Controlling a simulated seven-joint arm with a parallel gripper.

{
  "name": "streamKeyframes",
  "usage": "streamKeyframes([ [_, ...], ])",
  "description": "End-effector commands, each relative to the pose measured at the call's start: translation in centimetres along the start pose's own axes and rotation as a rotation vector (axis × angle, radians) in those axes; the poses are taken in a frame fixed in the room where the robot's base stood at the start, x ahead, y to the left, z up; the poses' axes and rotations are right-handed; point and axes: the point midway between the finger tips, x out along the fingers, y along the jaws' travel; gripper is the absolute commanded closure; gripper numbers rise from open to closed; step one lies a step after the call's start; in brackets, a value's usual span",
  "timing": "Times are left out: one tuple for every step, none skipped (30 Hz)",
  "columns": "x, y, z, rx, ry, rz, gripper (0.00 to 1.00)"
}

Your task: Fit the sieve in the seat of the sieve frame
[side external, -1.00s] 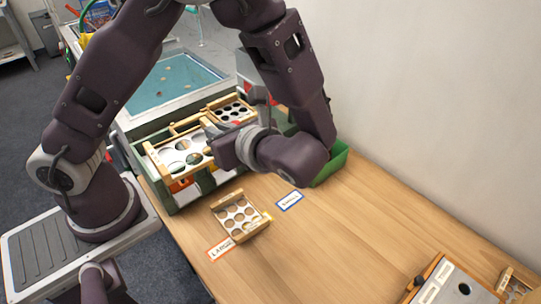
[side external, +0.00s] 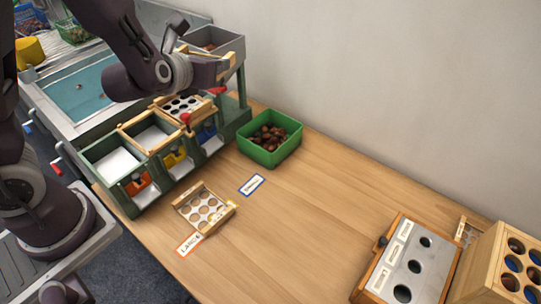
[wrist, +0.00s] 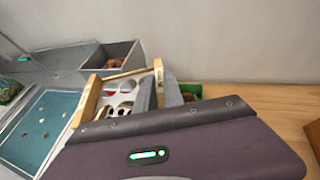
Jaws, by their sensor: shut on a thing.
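My gripper (side external: 205,72) is shut on a wooden-railed sieve (side external: 228,68), raised above the right end of the sieve frame (side external: 132,208). In the wrist view the held sieve (wrist: 122,87) shows a pale plate with round holes between two wooden rails, and the gripper (wrist: 158,93) is at its right rail. In the side view the arm hides most of it. The green sieve frame has wooden rails; its left and middle bays are open on top. A small-holed sieve (side external: 183,104) lies over the right bay. Another sieve (side external: 203,208) lies on the table.
A green bin of chestnuts (side external: 270,137) stands right of the frame. A grey hopper (side external: 232,45) stands behind the held sieve. A blue water basin (side external: 85,90) is at the left. A holed board (side external: 408,262) and wooden rack (side external: 505,265) stand front right.

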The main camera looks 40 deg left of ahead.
Motion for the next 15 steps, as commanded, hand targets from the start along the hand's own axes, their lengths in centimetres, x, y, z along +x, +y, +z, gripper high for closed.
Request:
streamKeyframes([
  [0.0,0.0,0.0,0.000,-0.001,-0.001,1.00],
  [0.0,0.0,0.0,0.000,-0.001,-0.001,1.00],
  [0.0,0.0,0.0,0.000,-0.001,-0.001,1.00],
  [0.0,0.0,0.0,-0.001,-0.001,0.000,1.00],
  [0.0,0.0,0.0,-0.001,-0.001,0.001,1.00],
  [0.0,0.0,-0.2,-0.003,0.000,0.008,1.00],
  [0.1,0.1,-0.5,-0.008,0.001,0.019,1.00],
  [0.1,0.4,-0.9,-0.015,0.003,0.040,1.00],
  [0.1,0.7,-1.8,-0.028,0.004,0.077,1.00],
  [0.1,1.1,-2.6,-0.041,0.006,0.113,1.00],
  [0.0,1.4,-3.5,-0.056,0.008,0.154,1.00],
  [-0.2,1.9,-4.9,-0.081,0.008,0.217,1.00],
  [-0.5,2.2,-6.1,-0.100,0.007,0.269,1.00],
  [-0.9,2.4,-7.3,-0.121,0.006,0.324,1.00],
  [-1.6,2.6,-9.1,-0.154,0.003,0.403,1.00],
])
